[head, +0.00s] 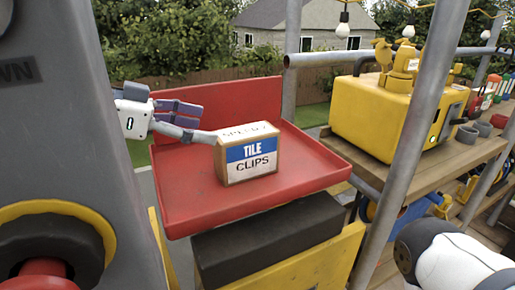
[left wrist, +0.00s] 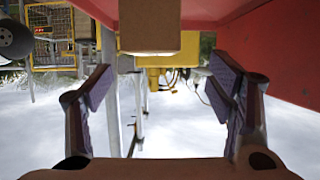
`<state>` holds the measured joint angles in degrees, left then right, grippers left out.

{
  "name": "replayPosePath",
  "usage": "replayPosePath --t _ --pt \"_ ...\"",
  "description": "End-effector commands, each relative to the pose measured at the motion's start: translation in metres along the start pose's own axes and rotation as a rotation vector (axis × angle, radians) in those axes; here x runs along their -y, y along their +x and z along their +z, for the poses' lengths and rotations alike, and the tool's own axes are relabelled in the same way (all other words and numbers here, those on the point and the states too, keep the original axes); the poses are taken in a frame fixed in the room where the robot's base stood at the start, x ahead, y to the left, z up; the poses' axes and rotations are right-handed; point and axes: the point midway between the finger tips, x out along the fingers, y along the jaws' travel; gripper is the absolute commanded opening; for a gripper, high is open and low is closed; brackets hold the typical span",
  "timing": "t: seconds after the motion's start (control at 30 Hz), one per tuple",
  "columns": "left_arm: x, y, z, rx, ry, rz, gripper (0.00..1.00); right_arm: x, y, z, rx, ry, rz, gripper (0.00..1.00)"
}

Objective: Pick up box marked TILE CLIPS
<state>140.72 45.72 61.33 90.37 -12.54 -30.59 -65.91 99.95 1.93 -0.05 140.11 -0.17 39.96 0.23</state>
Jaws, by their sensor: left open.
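The box marked TILE CLIPS (head: 250,160) is a brown carton with a blue and white label, standing upright in a red tray (head: 320,165). In the left wrist view the plain brown box (left wrist: 150,28) shows at the top centre, between the lines of the two fingers. My left gripper (head: 203,122) is open and empty at the left of the box. Its lower finger reaches close to the box's upper left edge; I cannot tell whether they touch. It also shows open in the left wrist view (left wrist: 163,86). My right gripper is not in view.
The red tray has raised walls at the back and left, and sits above a dark block (head: 268,240). A grey metal pole (head: 412,135) stands right of it. A yellow machine (head: 385,112) rests on a wooden bench (head: 455,150). A grey panel (head: 65,140) fills the left.

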Motion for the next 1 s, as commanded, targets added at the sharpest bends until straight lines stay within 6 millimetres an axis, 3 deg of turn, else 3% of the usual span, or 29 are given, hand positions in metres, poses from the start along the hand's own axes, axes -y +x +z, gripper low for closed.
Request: replayPosePath --t 0.03,0.1,0.27,0.5,0.77,0.8,1.0 --pt "0.0 0.017 0.008 0.007 -0.006 0.006 0.75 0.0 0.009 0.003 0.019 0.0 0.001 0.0" --pt "-0.001 0.032 0.008 0.007 -0.005 0.006 0.75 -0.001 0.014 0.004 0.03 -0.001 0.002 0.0" --pt "-0.001 0.051 0.005 0.005 -0.005 0.003 0.75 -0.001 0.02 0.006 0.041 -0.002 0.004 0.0" --pt "-0.008 0.094 0.004 0.005 -0.005 0.002 0.75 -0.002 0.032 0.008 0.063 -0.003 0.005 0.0" --pt "-0.007 0.1 0.0 0.002 -0.003 -0.002 0.75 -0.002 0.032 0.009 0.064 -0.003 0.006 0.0" --pt "-0.007 0.1 0.0 0.002 -0.003 -0.002 0.73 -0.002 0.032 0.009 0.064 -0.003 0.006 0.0" --pt "-0.007 0.1 0.0 0.003 -0.002 -0.001 0.27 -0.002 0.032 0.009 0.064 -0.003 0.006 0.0"
